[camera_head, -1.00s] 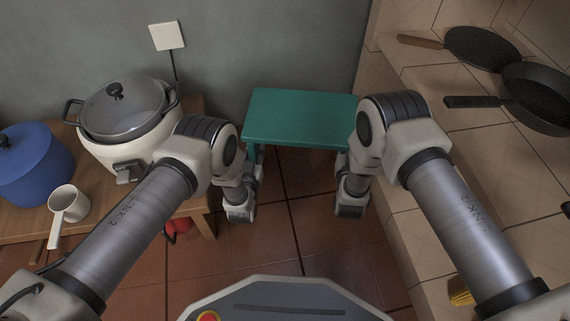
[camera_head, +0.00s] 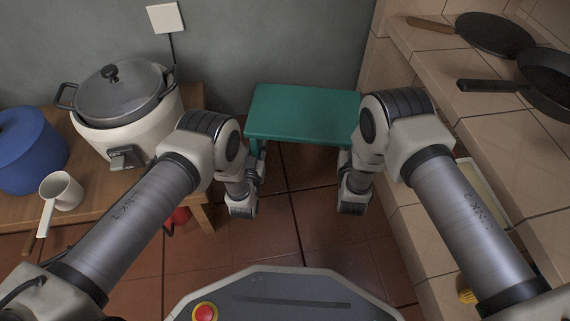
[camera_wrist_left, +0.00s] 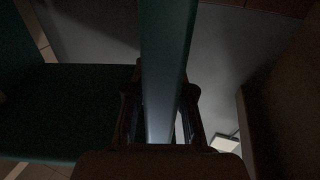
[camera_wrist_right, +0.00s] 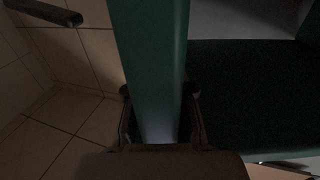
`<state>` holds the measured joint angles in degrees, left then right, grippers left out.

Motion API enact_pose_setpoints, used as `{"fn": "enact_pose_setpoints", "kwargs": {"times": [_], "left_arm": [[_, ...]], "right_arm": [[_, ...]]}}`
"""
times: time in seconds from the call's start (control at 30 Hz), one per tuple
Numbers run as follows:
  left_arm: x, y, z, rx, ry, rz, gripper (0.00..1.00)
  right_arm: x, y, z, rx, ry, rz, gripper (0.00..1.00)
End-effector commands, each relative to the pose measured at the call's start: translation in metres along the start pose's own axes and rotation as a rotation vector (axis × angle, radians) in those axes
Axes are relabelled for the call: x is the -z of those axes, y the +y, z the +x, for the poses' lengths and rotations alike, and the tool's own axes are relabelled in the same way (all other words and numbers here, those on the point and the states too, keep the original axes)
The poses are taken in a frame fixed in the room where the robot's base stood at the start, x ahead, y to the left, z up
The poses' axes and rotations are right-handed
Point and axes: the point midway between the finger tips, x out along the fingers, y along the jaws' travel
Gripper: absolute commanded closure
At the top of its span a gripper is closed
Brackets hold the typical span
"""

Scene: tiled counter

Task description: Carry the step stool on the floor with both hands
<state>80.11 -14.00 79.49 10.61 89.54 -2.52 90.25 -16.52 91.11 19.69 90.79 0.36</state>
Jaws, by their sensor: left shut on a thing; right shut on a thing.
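The step stool (camera_head: 303,113) has a flat teal top and stands upright between my two arms at the centre of the head view. Its lower parts are mostly hidden by my arms and grippers. My left gripper (camera_head: 256,176) is at its near left side, shut on a teal bar of it, apparently a leg, which fills the middle of the left wrist view (camera_wrist_left: 166,65). My right gripper (camera_head: 347,172) is at its near right side, shut on a similar bar (camera_wrist_right: 150,65). Whether its feet touch the floor is hidden.
At left, a wooden table (camera_head: 195,100) bears a white cooker (camera_head: 132,135), a blue pot (camera_head: 28,155) and a white dipper (camera_head: 62,190). At right is a tiled counter (camera_head: 425,70) with dark pans (camera_head: 495,35). A grey wall stands behind the stool. Red tiled floor (camera_head: 290,240) is open in front.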

Motion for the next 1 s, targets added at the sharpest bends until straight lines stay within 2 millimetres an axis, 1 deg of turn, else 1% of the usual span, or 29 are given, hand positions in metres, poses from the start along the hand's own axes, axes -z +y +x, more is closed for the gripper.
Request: {"fn": "enact_pose_setpoints", "kwargs": {"times": [0.03,0.13,0.17,0.2,0.23,0.53,0.63,0.67,0.77,0.9,1.0], "left_arm": [[-0.007,0.000,0.001,0.001,0.003,0.000,1.00],[-0.015,0.000,0.001,0.001,0.004,0.000,1.00],[-0.015,0.000,0.000,0.001,0.001,0.000,0.74],[-0.012,0.000,0.000,0.001,0.001,0.000,0.60],[-0.012,0.000,0.000,0.001,0.000,0.000,0.52],[-0.012,0.000,-0.001,0.000,0.000,0.000,0.52],[-0.013,0.000,-0.009,0.000,-0.002,0.000,0.52],[-0.013,0.000,-0.013,0.000,-0.003,0.001,0.52],[-0.013,0.001,-0.035,-0.001,-0.005,0.001,0.52],[-0.014,0.000,-0.072,-0.001,-0.006,0.001,0.52],[-0.013,0.000,-0.096,0.000,-0.004,0.001,0.52]], "right_arm": [[-0.007,0.000,0.001,-0.001,0.004,0.000,1.00],[-0.015,0.000,0.001,-0.001,0.004,0.000,1.00],[-0.015,0.000,0.000,-0.001,0.001,0.000,0.74],[-0.012,0.000,0.000,-0.001,0.001,0.000,0.60],[-0.012,0.000,0.000,-0.001,0.001,0.000,0.52],[-0.012,0.000,0.000,0.000,0.000,0.000,0.52],[-0.012,0.000,0.000,0.000,0.000,0.000,0.52],[-0.012,0.000,0.000,0.000,0.000,0.000,0.52],[-0.012,0.000,0.000,0.000,0.000,0.000,0.52],[-0.012,0.000,0.000,0.000,0.000,0.000,0.52],[-0.012,0.000,0.000,0.000,0.000,0.000,0.52]]}}
